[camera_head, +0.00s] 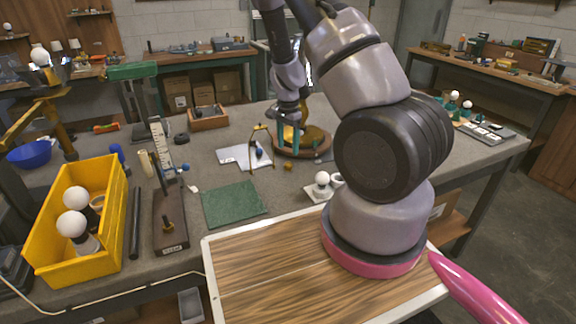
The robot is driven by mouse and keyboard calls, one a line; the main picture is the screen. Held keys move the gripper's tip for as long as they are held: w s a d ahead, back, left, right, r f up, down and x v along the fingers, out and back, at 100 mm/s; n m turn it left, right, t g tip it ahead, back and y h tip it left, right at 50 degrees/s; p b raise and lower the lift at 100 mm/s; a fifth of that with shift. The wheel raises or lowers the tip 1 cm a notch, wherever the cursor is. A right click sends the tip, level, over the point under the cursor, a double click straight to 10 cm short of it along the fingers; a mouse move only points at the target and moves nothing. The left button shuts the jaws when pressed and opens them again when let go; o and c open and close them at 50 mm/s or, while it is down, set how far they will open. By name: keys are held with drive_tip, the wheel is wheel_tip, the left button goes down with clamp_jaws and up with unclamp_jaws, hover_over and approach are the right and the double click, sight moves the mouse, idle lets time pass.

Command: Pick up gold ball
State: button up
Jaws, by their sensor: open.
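A small gold ball (288,167) lies on the grey workbench, just in front of a round wooden base (283,152). A larger rounded gold piece (314,137) stands on that base, partly hidden behind my gripper. My gripper (288,141) points down over the round base with its teal fingers apart. In the picture its fingertips are above and behind the small gold ball, apart from it. Nothing shows between the fingers. The exact height of the fingertips over the base is hard to tell.
A thin gold wire stand (252,150) and white papers (235,154) are left of the base. A white bulb (322,178) stands nearer me. A green mat (233,203) and a yellow bin (75,262) with bulbs lie left.

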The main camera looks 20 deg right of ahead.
sight(288, 162)
drive_tip(key=f, duration=0.6)
drive_tip(key=shift+s+f, duration=0.2)
drive_tip(key=shift+s, duration=0.05)
drive_tip(key=shift+c, duration=0.3)
